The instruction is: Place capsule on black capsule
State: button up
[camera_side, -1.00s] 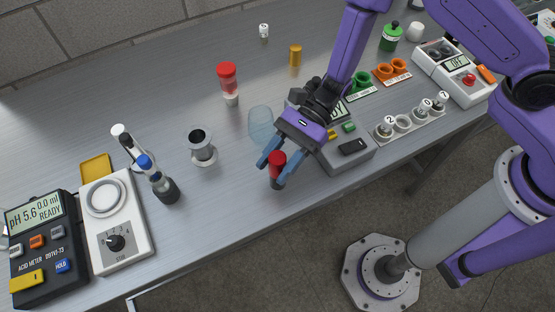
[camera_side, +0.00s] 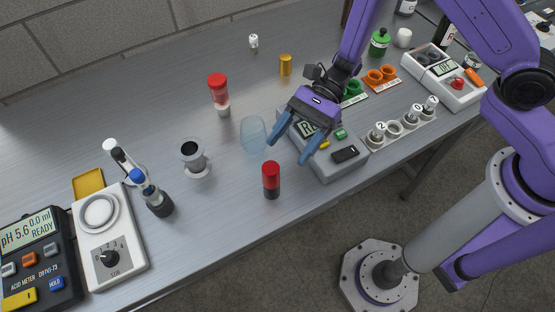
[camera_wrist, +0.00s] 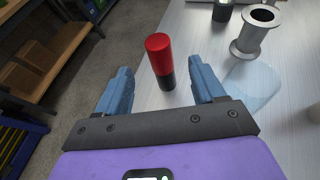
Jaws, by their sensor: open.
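A red capsule (camera_side: 271,171) stands upright on a black capsule (camera_side: 272,193) near the front edge of the metal bench. In the wrist view the red capsule (camera_wrist: 158,52) and black capsule (camera_wrist: 168,80) form one straight stack ahead of my fingers. My gripper (camera_side: 289,151) is open and empty, raised above and to the right of the stack in the side view. Its two blue fingers are apart and do not appear to touch the red capsule.
A clear bluish cup (camera_side: 253,134) stands just behind the stack. A grey meter (camera_side: 322,150) sits below my gripper to the right. A metal spool-shaped vessel (camera_side: 194,158) and a red-capped jar (camera_side: 218,92) stand to the left. The bench front edge is close.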

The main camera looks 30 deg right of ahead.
jog(key=shift+v, duration=2.35)
jog(key=s+d+r+n+g+h, duration=0.2)
jog(key=s+d+r+n+h, duration=0.25)
jog(key=s+n, duration=0.25)
jog(key=s+d+r+n+g+h, duration=0.1)
jog(key=s+d+r+n+h, duration=0.3)
jog(key=s+n, duration=0.3)
jog(key=s+d+r+n+t+h, duration=0.1)
jog(key=d+n+t+h, duration=0.1)
jog(key=d+n+t, duration=0.2)
jog(key=s+d+r+n+t+h, duration=0.1)
jog(key=d+n+t, duration=0.3)
jog(key=d+n, duration=0.4)
jog(key=shift+s+d+r+h, duration=0.4)
jog(key=shift+d+r, duration=0.25)
jog(key=shift+d, duration=0.35)
